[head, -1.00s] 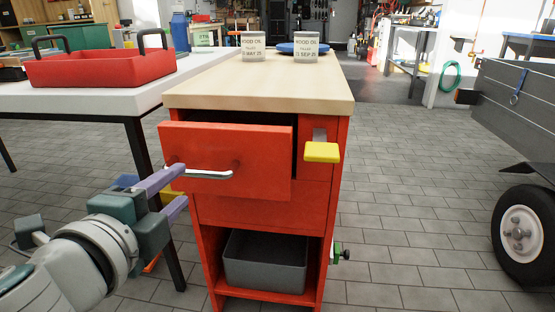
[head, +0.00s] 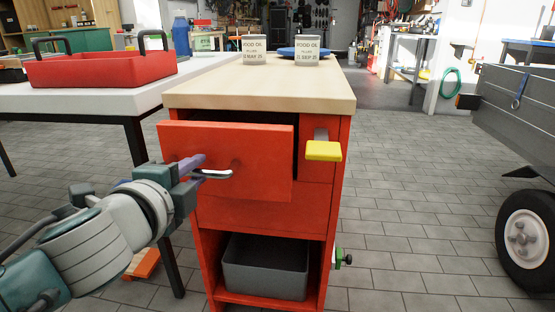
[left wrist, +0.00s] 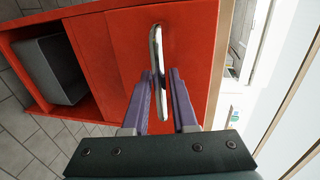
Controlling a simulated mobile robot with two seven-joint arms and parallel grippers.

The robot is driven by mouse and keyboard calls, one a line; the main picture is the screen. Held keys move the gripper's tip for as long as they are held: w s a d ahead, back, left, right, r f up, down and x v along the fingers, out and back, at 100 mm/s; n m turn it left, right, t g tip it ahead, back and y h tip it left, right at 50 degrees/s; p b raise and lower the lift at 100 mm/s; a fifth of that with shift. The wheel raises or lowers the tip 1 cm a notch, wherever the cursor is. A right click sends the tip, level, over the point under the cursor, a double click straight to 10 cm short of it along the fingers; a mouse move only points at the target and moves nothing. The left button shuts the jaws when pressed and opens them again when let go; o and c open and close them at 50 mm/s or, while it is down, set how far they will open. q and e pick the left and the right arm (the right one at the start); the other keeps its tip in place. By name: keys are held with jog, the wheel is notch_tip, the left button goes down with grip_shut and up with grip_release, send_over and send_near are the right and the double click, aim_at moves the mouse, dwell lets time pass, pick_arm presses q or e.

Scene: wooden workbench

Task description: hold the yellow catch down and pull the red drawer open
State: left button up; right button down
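The red drawer (head: 245,160) stands partly open, its front out from the cabinet with a dark gap behind its top edge. Its silver bar handle (head: 222,174) is partly hidden by my left gripper (head: 198,168). In the left wrist view, the handle (left wrist: 157,45) runs between the two purple fingers of the gripper (left wrist: 161,75). The fingers are apart, with a gap beside the bar; I cannot tell whether either touches it. The yellow catch (head: 323,151) sticks out at the drawer's right, below a grey slot. Nothing touches it. My right gripper is not in view.
The red cabinet has a pale wooden top (head: 260,88) with two cans (head: 254,50) and a blue plate at the back. A grey bin (head: 265,266) sits on its lower shelf. A white table (head: 90,100) with a red tray (head: 100,68) stands left.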

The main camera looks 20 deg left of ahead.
pick_arm(q)
grip_shut()
dwell(1.0)
